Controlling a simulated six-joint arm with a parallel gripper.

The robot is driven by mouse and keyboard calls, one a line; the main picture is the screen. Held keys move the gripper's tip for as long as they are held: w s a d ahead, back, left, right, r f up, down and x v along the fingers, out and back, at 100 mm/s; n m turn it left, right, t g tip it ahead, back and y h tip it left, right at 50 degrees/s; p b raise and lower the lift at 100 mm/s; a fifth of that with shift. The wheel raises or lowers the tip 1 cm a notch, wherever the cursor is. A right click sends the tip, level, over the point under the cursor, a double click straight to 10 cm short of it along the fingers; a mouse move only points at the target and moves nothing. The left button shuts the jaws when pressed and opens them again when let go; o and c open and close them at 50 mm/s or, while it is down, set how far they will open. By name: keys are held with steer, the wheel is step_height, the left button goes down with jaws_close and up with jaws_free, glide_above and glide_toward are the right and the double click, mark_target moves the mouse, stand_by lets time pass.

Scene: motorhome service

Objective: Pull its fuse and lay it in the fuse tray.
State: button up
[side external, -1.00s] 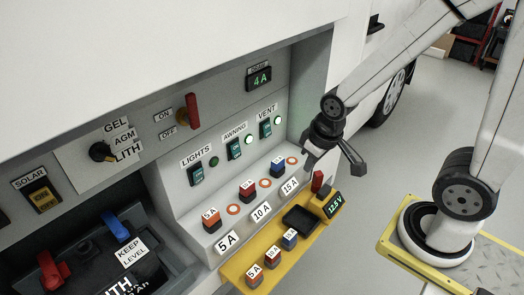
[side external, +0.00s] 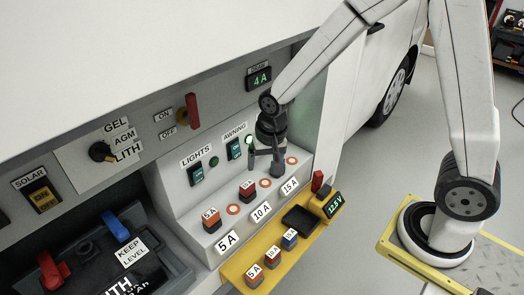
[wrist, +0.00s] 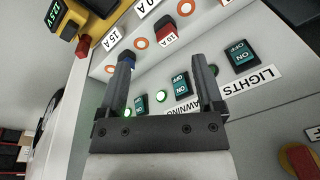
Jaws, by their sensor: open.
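My gripper (side external: 265,166) is open and empty, with its fingers pointing down over the fuse ledge at its 15 A end. In the wrist view (wrist: 160,60) the blue 15 A fuse (wrist: 127,58) is partly hidden behind the left finger. The red 10 A fuse (side external: 247,190) stands upright in the ledge and shows beyond the fingertips in the wrist view (wrist: 167,36). The fuse tray looks to be the dark recess (side external: 300,219) in the yellow shelf (side external: 236,269). No fuse shows in it.
Several spare fuses (side external: 272,256) stand on the yellow shelf. The LIGHTS switch (side external: 196,175) and AWNING switch (side external: 233,149) are on the panel behind; my arm hides the VENT switch. Two indicator lamps (wrist: 161,96) glow green. A red handle (side external: 193,111) sticks out above.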

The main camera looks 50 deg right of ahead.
steer(key=w+a+f+m, duration=0.5)
steer(key=w+m, duration=0.1)
steer(key=w, duration=0.1)
steer(key=m+g, duration=0.1)
steer(key=m, duration=0.3)
glide_above(210, 213)
steer(key=f, duration=0.5)
steer(key=shift+s+d+f, duration=0.2)
steer(key=shift+d+f, duration=0.1)
steer(key=shift+d, duration=0.1)
steer(key=shift+w+a+f+m+g, duration=0.25)
steer(key=shift+a+f+m, duration=0.2)
steer(key=shift+m, duration=0.25)
steer(key=shift+f, duration=0.15)
steer(key=shift+f, duration=3.8)
